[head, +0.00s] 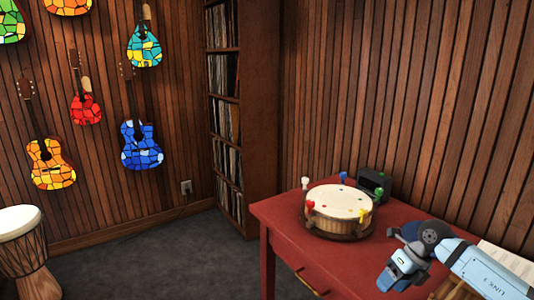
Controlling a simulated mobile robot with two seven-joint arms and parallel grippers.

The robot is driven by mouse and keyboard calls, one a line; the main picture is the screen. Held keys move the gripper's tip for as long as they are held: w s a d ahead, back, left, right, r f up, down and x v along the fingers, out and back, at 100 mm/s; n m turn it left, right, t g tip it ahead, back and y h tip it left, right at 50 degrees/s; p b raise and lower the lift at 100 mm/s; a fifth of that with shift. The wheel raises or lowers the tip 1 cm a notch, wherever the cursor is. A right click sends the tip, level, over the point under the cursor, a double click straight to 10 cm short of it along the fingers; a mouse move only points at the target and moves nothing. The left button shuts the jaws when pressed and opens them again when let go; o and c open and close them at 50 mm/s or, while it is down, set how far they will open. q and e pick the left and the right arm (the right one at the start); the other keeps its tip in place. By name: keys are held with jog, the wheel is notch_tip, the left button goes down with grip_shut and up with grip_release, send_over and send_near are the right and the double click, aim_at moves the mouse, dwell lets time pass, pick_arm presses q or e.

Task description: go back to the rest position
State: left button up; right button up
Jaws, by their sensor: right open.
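My right gripper (398,268) is at the lower right of the head view, at the end of my light-blue and grey arm. It is open, and nothing shows between its fingers. It is over the front right part of the red table (285,222), to the right of and nearer than a round drum-like piece (338,209). A clear gap separates the gripper from that piece. My left gripper is not in view.
Coloured pegs, such as a blue one (344,178), stand around the drum-like piece. A dark box (374,184) sits behind it. White sheets (510,262) lie beside my right arm. A tall drum (22,245) stands left; the grey floor (170,262) between is clear.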

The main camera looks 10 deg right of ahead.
jog(key=s+a+m+t+y, duration=0.5)
jog(key=a+m+y, duration=0.1)
jog(key=a, duration=0.5)
jog(key=s+a+m+t+y, duration=0.4)
jog(key=a+m+y, duration=0.15)
jog(key=a, duration=0.45)
jog(key=s+d+f+m+t+h, duration=0.2)
jog(key=s+f+m+h, duration=1.25)
jog(key=m, duration=0.95)
pick_arm(q)
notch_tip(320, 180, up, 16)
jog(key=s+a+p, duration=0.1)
jog(key=p, duration=2)
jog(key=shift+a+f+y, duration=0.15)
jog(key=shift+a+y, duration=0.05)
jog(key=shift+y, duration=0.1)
pick_arm(e)
notch_tip(320, 180, up, 15)
jog(key=s, duration=0.3)
jog(key=shift+d+f+g+y, duration=0.2)
jog(key=shift+d+g+y, duration=0.2)
